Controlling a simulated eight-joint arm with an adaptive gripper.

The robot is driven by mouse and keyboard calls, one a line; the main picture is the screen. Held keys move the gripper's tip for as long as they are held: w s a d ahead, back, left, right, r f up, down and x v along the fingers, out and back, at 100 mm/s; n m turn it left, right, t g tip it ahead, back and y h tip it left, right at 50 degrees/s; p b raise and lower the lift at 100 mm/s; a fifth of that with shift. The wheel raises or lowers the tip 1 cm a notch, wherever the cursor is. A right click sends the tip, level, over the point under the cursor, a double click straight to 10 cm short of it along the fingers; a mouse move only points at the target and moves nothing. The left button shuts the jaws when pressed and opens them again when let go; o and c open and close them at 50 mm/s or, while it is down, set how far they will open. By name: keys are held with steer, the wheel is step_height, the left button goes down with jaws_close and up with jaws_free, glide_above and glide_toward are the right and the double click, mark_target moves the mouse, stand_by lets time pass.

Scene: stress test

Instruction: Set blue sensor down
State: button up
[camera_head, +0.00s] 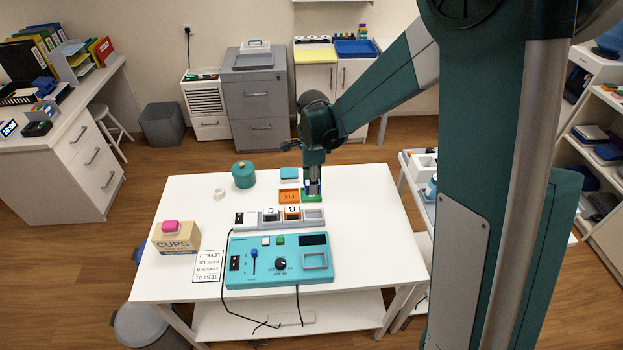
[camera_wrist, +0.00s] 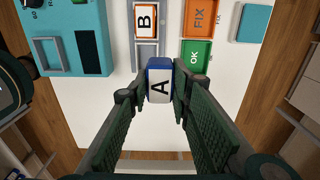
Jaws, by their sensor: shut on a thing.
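The blue sensor (camera_wrist: 159,68), a block with a white face marked A, is between the fingers of my gripper (camera_wrist: 159,84) in the wrist view. My gripper is shut on it. In the head view my gripper (camera_head: 313,184) points down at the green OK tray (camera_head: 312,197), and its fingers mostly hide the sensor. In the wrist view the green tray (camera_wrist: 196,54) shows beside the sensor, looking empty. I cannot tell the gap between the sensor and the surface beneath.
An orange FIX tray (camera_head: 289,196) adjoins the green one. A grey rack (camera_head: 313,216) holds sensors B (camera_head: 292,213) and C (camera_head: 271,214). A teal test panel (camera_head: 279,261) lies in front. A teal pot (camera_head: 244,174) and a CUPS box (camera_head: 176,237) stand left. The table's right side is clear.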

steer(key=w+d+f, duration=0.1)
steer(key=w, duration=1.8)
steer(key=shift+p, duration=0.35)
steer(key=shift+f, duration=0.1)
steer(key=shift+f, duration=3.1)
steer(key=shift+f+b, duration=0.35)
steer(key=shift+f, duration=1.55)
steer(key=shift+f, duration=0.2)
steer(key=o, duration=0.9)
steer(key=shift+r, duration=0.15)
